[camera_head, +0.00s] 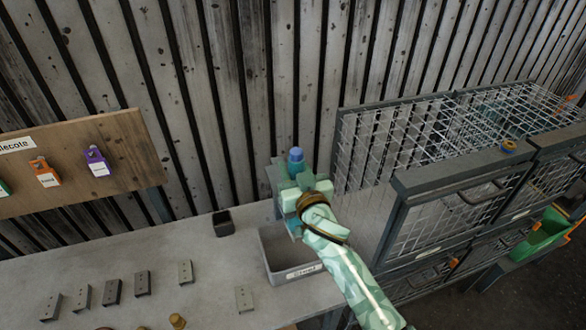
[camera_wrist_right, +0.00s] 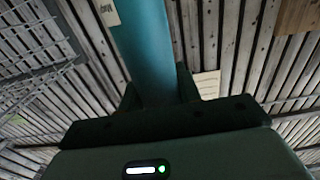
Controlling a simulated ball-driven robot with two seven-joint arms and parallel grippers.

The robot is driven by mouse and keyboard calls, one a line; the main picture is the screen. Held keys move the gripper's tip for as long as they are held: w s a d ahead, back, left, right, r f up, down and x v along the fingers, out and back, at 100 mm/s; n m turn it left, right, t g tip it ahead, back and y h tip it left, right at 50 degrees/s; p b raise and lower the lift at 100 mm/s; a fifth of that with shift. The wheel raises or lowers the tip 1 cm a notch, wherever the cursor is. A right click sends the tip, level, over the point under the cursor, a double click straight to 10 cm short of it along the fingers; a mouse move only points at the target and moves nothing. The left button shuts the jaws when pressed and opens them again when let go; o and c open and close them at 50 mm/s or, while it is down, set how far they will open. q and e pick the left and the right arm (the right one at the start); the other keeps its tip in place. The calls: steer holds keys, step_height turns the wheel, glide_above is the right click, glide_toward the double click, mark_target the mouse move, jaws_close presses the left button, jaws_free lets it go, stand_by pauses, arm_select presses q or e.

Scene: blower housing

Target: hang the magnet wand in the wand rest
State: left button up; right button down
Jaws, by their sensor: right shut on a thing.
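My right gripper (camera_head: 293,188) is raised above the back of the grey bench, over the grey bin. It is shut on the magnet wand (camera_head: 296,156), whose blue rounded end stands up above the jaws. In the right wrist view the wand (camera_wrist_right: 148,45) is a teal cylinder running up between the two dark fingers (camera_wrist_right: 160,92). The wand's lower part is hidden by my gripper and arm. I cannot make out the wand rest for certain. My left gripper is not in view.
A grey labelled bin (camera_head: 268,250) and a small dark open cup (camera_head: 222,224) stand on the bench (camera_head: 210,270). Several small metal plates lie at left. A wooden board (camera_head: 120,150) holds coloured tags. Wire-mesh cages (camera_head: 400,150) stand close at right.

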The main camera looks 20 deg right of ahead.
steer(key=c, duration=1.4)
jaws_free()
steer(key=shift+w+d, duration=0.15)
steer(key=o, duration=0.5)
steer(key=shift+s, duration=0.2)
steer(key=shift+s+f, duration=0.1)
steer(key=shift+s, duration=0.35)
arm_select(q)
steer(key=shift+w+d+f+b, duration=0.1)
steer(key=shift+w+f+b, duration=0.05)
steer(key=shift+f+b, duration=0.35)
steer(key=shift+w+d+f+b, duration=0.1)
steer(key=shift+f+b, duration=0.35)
steer(key=shift+b, duration=0.05)
arm_select(e)
steer(key=s, duration=1.5)
steer(key=shift+s+d, duration=0.15)
steer(key=shift+s, duration=0.05)
